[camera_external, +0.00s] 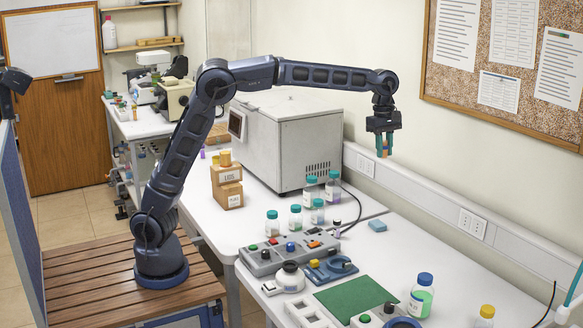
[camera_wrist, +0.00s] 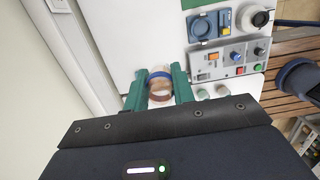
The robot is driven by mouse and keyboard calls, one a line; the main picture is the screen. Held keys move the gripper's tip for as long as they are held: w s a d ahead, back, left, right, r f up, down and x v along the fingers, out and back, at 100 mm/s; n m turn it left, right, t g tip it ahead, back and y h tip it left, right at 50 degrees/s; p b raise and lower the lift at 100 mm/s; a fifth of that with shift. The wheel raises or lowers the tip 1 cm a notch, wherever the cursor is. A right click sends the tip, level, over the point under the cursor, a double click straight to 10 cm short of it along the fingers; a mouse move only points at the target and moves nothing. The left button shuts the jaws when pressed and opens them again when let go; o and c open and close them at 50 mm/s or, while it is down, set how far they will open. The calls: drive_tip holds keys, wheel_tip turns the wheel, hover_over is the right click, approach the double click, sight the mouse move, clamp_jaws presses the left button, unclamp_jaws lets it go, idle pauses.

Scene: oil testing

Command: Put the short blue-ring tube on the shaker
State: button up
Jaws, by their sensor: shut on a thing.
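My gripper (camera_external: 384,153) is high above the white benches at the right of the external view, its teal fingers pointing down. They are shut on the short blue-ring tube (camera_wrist: 160,76), which shows a blue ring and a brownish end between the fingers in the wrist view. The fingers hide much of it. A round white device with a dark top (camera_external: 290,278), which looks like the shaker, stands on the near bench, well below and to the left of my gripper. It also shows at the upper right of the wrist view (camera_wrist: 255,18).
A blue device (camera_external: 330,269) and a grey control box (camera_external: 288,252) stand beside the white device. Several teal-capped bottles (camera_external: 296,217) stand behind the box. A large grey machine (camera_external: 287,140) is at the back. A green mat (camera_external: 356,298) and blue-capped bottle (camera_external: 422,296) are nearer.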

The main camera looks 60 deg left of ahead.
sight(385, 140)
wheel_tip(385, 140, up, 9)
drive_tip(key=shift+r, duration=0.1)
drive_tip(key=shift+w+a+r, duration=0.1)
drive_tip(key=shift+w+a, duration=0.15)
drive_tip(key=shift+a, duration=0.3)
drive_tip(key=w+a+n, duration=0.3)
drive_tip(key=a, duration=1.8)
drive_tip(key=w+a+n, duration=0.3)
drive_tip(key=w+a, duration=0.1)
drive_tip(key=a, duration=1.6)
drive_tip(key=s+a+n+t, duration=0.15)
drive_tip(key=s+a, duration=0.25)
drive_tip(key=a, duration=0.8)
drive_tip(key=s+a+n+g, duration=0.1)
drive_tip(key=s+a+n, duration=0.25)
drive_tip(key=a, duration=0.95)
drive_tip(key=s+a+n+y, duration=0.1)
drive_tip(key=s+a+n, duration=0.4)
drive_tip(key=s+a, duration=2.35)
drive_tip(key=shift+t, duration=0.45)
drive_tip(key=f, duration=4.6)
drive_tip(key=shift+w, duration=0.35)
drive_tip(key=shift+f, duration=0.1)
